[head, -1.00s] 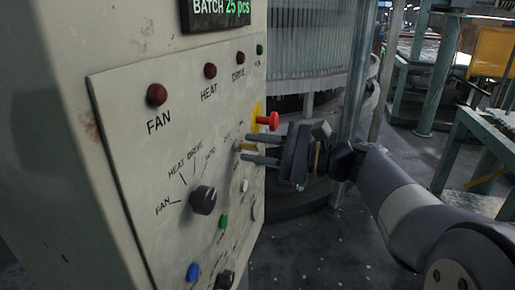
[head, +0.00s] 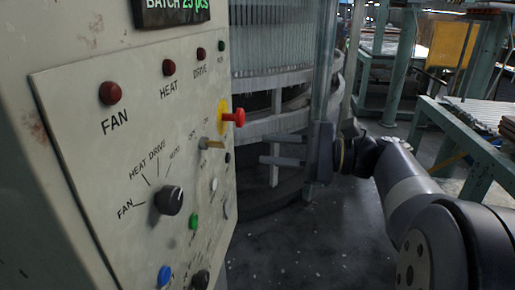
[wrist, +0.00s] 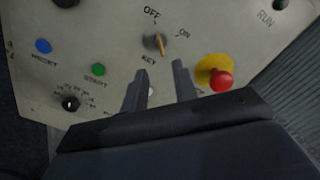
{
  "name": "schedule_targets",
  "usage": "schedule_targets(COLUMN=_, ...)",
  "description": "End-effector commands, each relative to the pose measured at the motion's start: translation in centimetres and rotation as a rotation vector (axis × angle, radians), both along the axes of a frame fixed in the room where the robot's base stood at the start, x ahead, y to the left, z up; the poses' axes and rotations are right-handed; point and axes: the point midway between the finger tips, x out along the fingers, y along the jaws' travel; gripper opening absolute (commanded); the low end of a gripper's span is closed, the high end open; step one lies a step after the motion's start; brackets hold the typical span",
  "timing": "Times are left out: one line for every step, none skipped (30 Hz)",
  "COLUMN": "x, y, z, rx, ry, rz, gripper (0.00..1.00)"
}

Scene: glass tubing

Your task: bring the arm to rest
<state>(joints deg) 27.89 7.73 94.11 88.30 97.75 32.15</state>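My gripper (head: 268,150) is in front of the control panel (head: 60,110), with its two fingers apart and nothing between them. In the head view the fingers point left toward the panel, with a gap between them and it. In the wrist view my gripper (wrist: 162,82) shows two separate fingers below the brass key switch (wrist: 155,43), which is marked OFF and ON. The key switch also shows in the head view (head: 211,144). The red emergency button (wrist: 221,80) on its yellow plate is right of the fingers in the wrist view.
The panel carries a selector knob (head: 169,200), a green button (head: 194,222), a blue button (head: 164,275) and red lamps. Behind my gripper stands a round machine with hanging glass tubes (head: 270,45). A green-framed bench (head: 470,130) is at the right. Open floor (head: 300,245) lies below my arm.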

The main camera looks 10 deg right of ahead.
Motion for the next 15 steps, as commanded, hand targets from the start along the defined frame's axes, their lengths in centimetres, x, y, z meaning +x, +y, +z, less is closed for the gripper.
schedule_targets(x=-0.09, y=-0.30, z=-0.01, rx=0.000, ry=0.000, rz=-0.001, gripper=0.27)
schedule_targets(x=-0.13, y=-0.41, z=-0.01, rx=0.000, ry=0.000, rz=-0.001, gripper=0.27)
schedule_targets(x=-0.18, y=-0.52, z=-0.01, rx=0.000, ry=0.000, rz=-0.001, gripper=0.27)
schedule_targets(x=-0.20, y=-0.57, z=-0.01, rx=0.000, ry=0.000, rz=-0.001, gripper=0.27)
schedule_targets(x=-0.21, y=-0.60, z=-0.01, rx=0.000, ry=0.000, rz=-0.001, gripper=0.27)
schedule_targets(x=-0.22, y=-0.61, z=0.00, rx=0.000, ry=0.000, rz=0.000, gripper=0.27)
schedule_targets(x=-0.22, y=-0.61, z=0.00, rx=0.000, ry=0.000, rz=0.000, gripper=0.27)
schedule_targets(x=-0.23, y=-0.61, z=-0.01, rx=0.000, ry=0.000, rz=0.000, gripper=0.27)
schedule_targets(x=-0.22, y=-0.60, z=-0.01, rx=0.000, ry=0.000, rz=0.000, gripper=0.27)
schedule_targets(x=-0.22, y=-0.59, z=-0.01, rx=0.000, ry=0.000, rz=0.000, gripper=0.27)
schedule_targets(x=-0.22, y=-0.59, z=-0.01, rx=0.000, ry=0.000, rz=0.000, gripper=0.27)
schedule_targets(x=-0.22, y=-0.58, z=-0.01, rx=0.000, ry=0.000, rz=0.000, gripper=0.27)
schedule_targets(x=-0.21, y=-0.57, z=-0.01, rx=0.000, ry=0.000, rz=0.000, gripper=0.27)
schedule_targets(x=-0.20, y=-0.53, z=-0.01, rx=0.000, ry=0.000, rz=0.000, gripper=0.27)
schedule_targets(x=-0.17, y=-0.44, z=0.00, rx=0.001, ry=0.000, rz=0.001, gripper=0.27)
